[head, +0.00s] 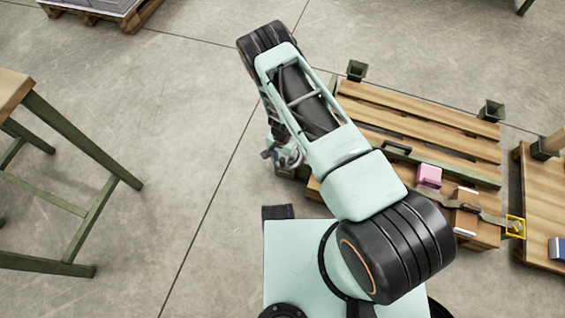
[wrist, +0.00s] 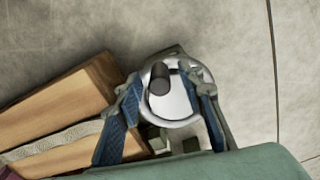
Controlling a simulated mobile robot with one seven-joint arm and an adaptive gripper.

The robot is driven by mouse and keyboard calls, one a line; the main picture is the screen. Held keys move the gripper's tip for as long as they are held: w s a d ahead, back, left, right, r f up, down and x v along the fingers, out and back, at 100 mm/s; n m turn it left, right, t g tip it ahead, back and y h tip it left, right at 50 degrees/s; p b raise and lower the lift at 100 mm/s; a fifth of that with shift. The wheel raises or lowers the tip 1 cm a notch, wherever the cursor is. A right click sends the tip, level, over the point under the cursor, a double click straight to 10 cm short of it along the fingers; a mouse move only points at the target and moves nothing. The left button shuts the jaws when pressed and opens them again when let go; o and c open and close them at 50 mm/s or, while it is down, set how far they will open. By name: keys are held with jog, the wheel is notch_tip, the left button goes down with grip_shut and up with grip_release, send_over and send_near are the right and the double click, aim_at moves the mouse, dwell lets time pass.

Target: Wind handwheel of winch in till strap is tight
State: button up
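The winch's handwheel (wrist: 180,103) shows in the wrist view as a pale metal disc with a dark upright knob (wrist: 160,80). My gripper (wrist: 168,90) has its two blue-padded fingers spread apart, one on each side of the wheel. The fingertips are close to its rim; I cannot tell whether they touch it. In the head view my gripper (head: 284,154) is at the pallet's left edge, partly hidden by my arm. A woven strap (wrist: 50,143) lies along the wood in the wrist view. In the head view a brown strap (head: 489,215) crosses the pallet's right end; its tightness is unclear.
The wooden pallet (head: 420,130) has green corner posts (head: 357,70) and carries a pink box (head: 429,175). A yellow-framed piece (head: 515,227) is at its right edge. A second pallet (head: 540,190) stands at the right. A green-legged table (head: 85,145) is at the left, with clear floor between.

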jog(key=shift+f, duration=0.75)
grip_shut()
